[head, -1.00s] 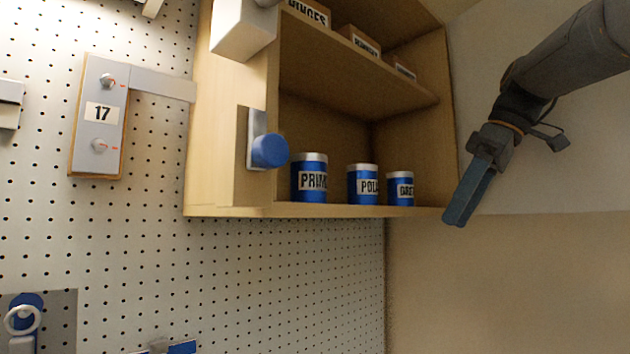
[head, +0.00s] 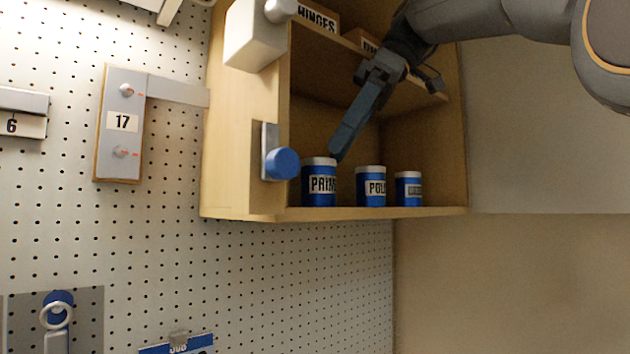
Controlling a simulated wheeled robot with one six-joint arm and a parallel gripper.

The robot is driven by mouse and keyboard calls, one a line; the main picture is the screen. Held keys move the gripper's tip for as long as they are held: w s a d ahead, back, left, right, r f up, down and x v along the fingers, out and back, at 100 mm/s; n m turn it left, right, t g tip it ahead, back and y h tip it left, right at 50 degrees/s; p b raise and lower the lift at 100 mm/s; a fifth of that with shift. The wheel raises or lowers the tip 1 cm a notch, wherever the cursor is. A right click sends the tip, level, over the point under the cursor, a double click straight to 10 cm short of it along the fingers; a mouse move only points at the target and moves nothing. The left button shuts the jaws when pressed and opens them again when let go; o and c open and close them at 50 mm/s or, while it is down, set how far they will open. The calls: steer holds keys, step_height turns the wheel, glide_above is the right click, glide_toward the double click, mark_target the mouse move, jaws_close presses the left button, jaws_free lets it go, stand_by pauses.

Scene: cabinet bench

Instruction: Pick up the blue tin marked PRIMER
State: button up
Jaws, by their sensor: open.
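The blue tin marked PRIMER (head: 319,184) stands upright on the cabinet's lower shelf, leftmost of three blue tins. It has a pale lid and a white label, of which "PRIM" can be read. My gripper (head: 338,152) reaches in from the upper right and points down and left. Its tips show just above and at the right edge of the PRIMER tin's lid. It holds nothing. The fingers overlap in this view, so the gap between them is hidden. I cannot tell whether they touch the tin.
Two more blue tins, one marked POL… (head: 371,187) and a smaller one (head: 408,189), stand to the right. The upper shelf holds boxes, one marked HINGES (head: 318,18). A blue knob (head: 282,163) sticks out at the cabinet's left edge.

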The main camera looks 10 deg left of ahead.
mark_target(319, 177)
steer(key=shift+p+x, duration=1)
steer(key=shift+x, duration=2.85)
steer(key=c, duration=1.3)
steer(key=shift+r, duration=0.25)
